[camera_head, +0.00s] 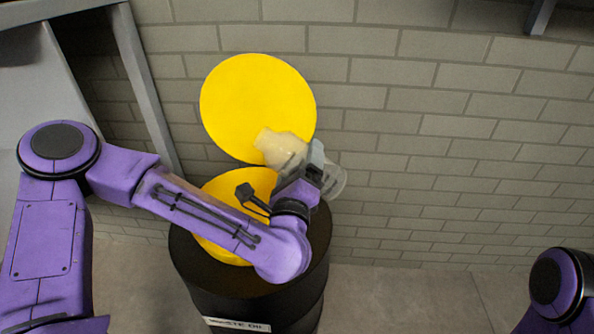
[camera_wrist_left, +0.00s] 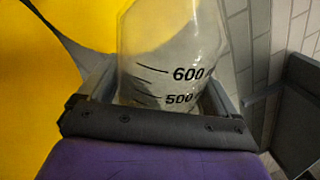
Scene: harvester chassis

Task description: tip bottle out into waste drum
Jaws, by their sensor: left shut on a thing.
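A translucent bottle (camera_head: 282,148) lies tilted on its side above the waste drum (camera_head: 250,298), its neck towards the upper left and lower than level cannot be judged. Pale cream contents show towards its neck; its base end looks clear. My left gripper (camera_head: 304,164) is shut around the bottle's middle. In the left wrist view, the bottle (camera_wrist_left: 175,55) stands between the fingers with 600 and 500 marks showing. The drum is black with a "WASTE OIL" label. Its yellow top (camera_head: 222,187) is partly hidden by my left arm. My right gripper is out of view.
A round yellow lid (camera_head: 258,95) stands raised behind the drum, close behind the bottle's neck. A grey brick wall (camera_head: 440,120) is behind it. A grey metal frame (camera_head: 150,90) stands at the left. Floor right of the drum is clear.

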